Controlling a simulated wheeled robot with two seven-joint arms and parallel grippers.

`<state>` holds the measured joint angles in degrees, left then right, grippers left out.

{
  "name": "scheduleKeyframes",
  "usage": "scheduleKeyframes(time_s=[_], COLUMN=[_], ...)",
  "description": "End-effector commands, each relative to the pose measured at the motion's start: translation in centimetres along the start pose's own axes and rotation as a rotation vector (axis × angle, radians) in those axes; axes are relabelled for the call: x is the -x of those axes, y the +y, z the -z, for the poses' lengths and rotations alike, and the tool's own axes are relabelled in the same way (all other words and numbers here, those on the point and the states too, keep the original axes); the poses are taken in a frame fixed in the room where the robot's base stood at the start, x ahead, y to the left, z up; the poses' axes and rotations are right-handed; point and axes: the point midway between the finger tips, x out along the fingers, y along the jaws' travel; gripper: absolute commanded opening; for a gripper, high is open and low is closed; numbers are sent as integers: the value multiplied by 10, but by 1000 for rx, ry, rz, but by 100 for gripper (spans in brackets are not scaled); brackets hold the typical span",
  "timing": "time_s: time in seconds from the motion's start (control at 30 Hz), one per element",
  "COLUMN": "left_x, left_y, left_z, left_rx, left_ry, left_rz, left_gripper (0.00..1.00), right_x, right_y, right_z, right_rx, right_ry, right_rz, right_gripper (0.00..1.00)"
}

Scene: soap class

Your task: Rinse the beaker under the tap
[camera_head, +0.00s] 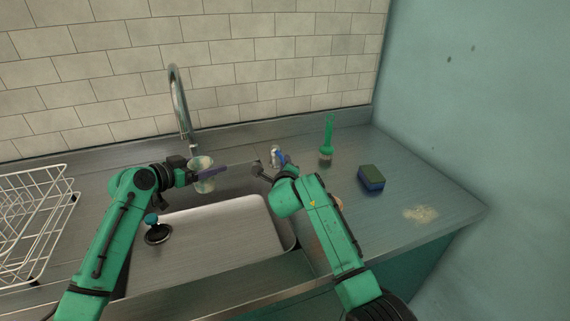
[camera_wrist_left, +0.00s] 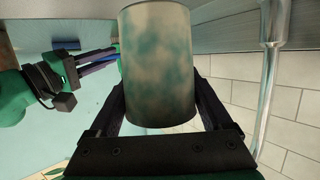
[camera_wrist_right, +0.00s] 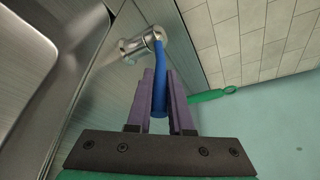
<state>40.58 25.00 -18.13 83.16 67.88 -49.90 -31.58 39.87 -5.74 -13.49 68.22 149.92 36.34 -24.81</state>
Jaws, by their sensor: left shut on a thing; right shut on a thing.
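The beaker (camera_head: 204,186) is upright over the back left of the sink (camera_head: 220,235), its wall cloudy with greenish patches. My left gripper (camera_head: 203,172) is shut around it; it fills the middle of the left wrist view (camera_wrist_left: 158,65). The curved metal tap (camera_head: 180,100) comes down right by the beaker's mouth; I cannot make out any water stream. The tap's blue lever (camera_wrist_right: 158,75) sits on a metal valve (camera_wrist_right: 142,45) to the right of the spout. My right gripper (camera_wrist_right: 162,100) is shut on the lever, with its purple fingers on either side.
A white wire rack (camera_head: 35,215) stands at the left. A dark stopper with a teal knob (camera_head: 157,234) is in the sink. A green brush (camera_head: 328,140) stands behind a blue and green sponge (camera_head: 371,178) on the right counter. A pale stain (camera_head: 420,214) lies near the counter's right corner.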

Motion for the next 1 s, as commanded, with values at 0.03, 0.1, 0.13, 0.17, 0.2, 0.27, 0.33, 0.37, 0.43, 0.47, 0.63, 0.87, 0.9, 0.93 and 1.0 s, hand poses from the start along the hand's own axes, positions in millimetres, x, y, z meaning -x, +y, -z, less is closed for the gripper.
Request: scheduleKeyframes(time_s=[0.03, 0.1, 0.13, 0.17, 0.2, 0.27, 0.33, 0.37, 0.43, 0.47, 0.63, 0.87, 0.9, 0.93, 1.0], left_x=[0, 0, 0, 0, 0, 0, 0, 0, 0, 0, 0, 0, 0, 0, 0], left_y=[0, 0, 0, 0, 0, 0, 0, 0, 0, 0, 0, 0, 0, 0, 0], left_z=[0, 0, 0, 0, 0, 0, 0, 0, 0, 0, 0, 0, 0, 0, 0], left_rx=[0, 0, 0, 0, 0, 0, 0, 0, 0, 0, 0, 0, 0, 0, 0], left_ry=[0, 0, 0, 0, 0, 0, 0, 0, 0, 0, 0, 0, 0, 0, 0], left_rz=[0, 0, 0, 0, 0, 0, 0, 0, 0, 0, 0, 0, 0, 0, 0], left_gripper=[29, 29, 29, 29, 29, 29, 29, 29, 29, 29, 29, 29, 29, 29, 29], right_x=[0, 0, 1, 1, 2, 2, 3, 3, 3, 3, 3, 3, 3, 3, 3], right_y=[3, 5, 6, 7, 8, 8, 9, 9, 9, 9, 9, 7, 7, 7, 5], right_z=[1, -1, -3, -4, -5, -6, -7, -7, -6, -6, -6, -7, -7, -7, -8], right_rx=[0, -6, -9, -11, -15, -19, -21, -21, -20, -20, -21, -21, -21, -21, -22], right_ry=[8, 23, 32, 42, 56, 73, 84, 86, 87, 87, 86, 84, 84, 84, 83], right_rz=[-3, 5, 10, 16, 23, 35, 43, 45, 46, 46, 45, 48, 48, 49, 50], right_gripper=[0, 0, 0, 0, 0, 0, 0, 0, 0, 0, 35, 49, 49, 49, 49])
